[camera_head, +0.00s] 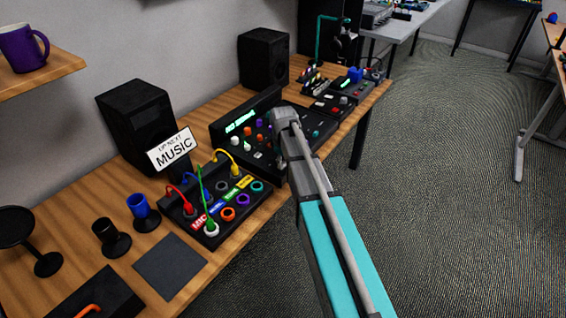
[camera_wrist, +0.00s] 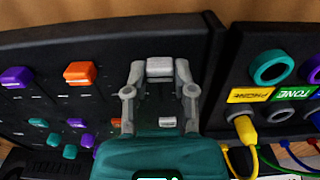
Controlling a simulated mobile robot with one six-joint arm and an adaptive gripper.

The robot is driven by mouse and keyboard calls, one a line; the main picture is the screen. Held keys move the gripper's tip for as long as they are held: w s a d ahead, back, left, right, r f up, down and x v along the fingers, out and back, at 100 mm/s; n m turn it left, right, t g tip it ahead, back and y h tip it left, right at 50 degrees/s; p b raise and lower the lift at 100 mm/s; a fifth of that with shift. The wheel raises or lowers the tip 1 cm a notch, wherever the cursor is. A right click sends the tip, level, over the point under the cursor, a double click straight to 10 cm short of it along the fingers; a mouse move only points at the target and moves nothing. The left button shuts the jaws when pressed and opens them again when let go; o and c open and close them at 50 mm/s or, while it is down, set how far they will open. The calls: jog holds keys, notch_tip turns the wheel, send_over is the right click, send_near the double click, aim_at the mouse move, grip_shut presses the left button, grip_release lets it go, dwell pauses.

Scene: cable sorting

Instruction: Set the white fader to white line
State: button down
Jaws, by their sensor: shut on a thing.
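The white fader (camera_wrist: 160,67) has a pale block cap and stands on the dark mixer panel (camera_wrist: 50,102). In the wrist view my gripper (camera_wrist: 160,72) has one grey finger on each side of the cap and is shut on it. I cannot make out a white line clearly in either view.
An orange fader (camera_wrist: 80,73) and a purple fader (camera_wrist: 16,77) stand on the same panel, left of my gripper in the wrist view. Coloured knobs sit below them. A patch box (camera_head: 236,210) with plugged cables stands beside the mixer. Black speakers (camera_head: 139,122) stand behind.

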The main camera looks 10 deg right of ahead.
aim_at(274, 163)
jog(key=shift+w+a, duration=1.5)
jog(key=shift+w, duration=0.25)
jog(key=shift+c, duration=2.2)
grip_release()
jog(key=shift+s+d, duration=0.1)
